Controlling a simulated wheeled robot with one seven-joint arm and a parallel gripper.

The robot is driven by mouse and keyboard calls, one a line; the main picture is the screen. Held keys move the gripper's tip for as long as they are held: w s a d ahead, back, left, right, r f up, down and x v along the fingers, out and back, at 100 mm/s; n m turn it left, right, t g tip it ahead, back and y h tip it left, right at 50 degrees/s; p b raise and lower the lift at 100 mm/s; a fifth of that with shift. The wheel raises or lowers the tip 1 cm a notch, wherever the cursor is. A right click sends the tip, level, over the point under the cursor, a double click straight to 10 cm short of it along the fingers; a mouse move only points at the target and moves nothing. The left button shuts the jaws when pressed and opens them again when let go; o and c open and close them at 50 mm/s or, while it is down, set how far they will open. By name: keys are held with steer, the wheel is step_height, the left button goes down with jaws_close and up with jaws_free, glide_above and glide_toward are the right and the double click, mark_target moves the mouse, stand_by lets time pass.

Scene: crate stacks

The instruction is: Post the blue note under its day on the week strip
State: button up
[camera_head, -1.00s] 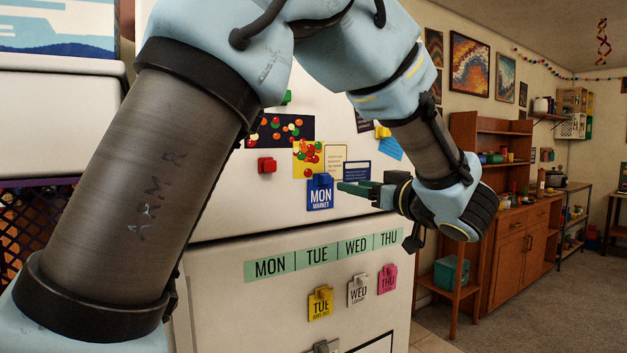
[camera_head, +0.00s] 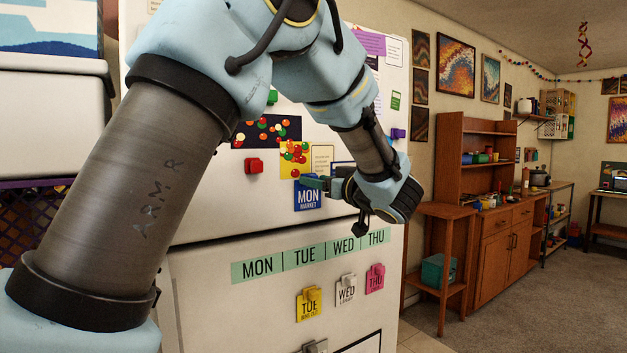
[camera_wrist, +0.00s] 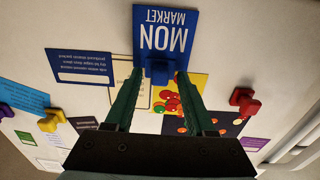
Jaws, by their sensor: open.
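The blue note (camera_head: 307,198), marked MON MARKET, is on the upper white door, above the week strip. The wrist view shows the note (camera_wrist: 165,30) upside down, with a blue knob at its edge. My gripper (camera_head: 312,183) is at the note; its green fingers are open, one on each side of the knob (camera_wrist: 160,73). Whether they touch it I cannot tell. The green week strip (camera_head: 310,257) reads MON, TUE, WED, THU across the lower door. A yellow TUE note (camera_head: 309,306), white WED note (camera_head: 346,291) and pink THU note (camera_head: 375,280) hang below their days.
The door below MON is bare. A red magnet (camera_head: 254,166), a dark picture with coloured dots (camera_head: 240,138) and a yellow picture (camera_head: 287,168) are near the blue note. A grey clip (camera_head: 316,346) sits low on the lower door.

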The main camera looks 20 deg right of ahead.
jaws_close()
stand_by(0.8)
steer(key=shift+s+d, duration=0.25)
steer(key=shift+s, duration=1)
steer(key=shift+s+d, duration=0.25)
steer(key=shift+s, duration=0.95)
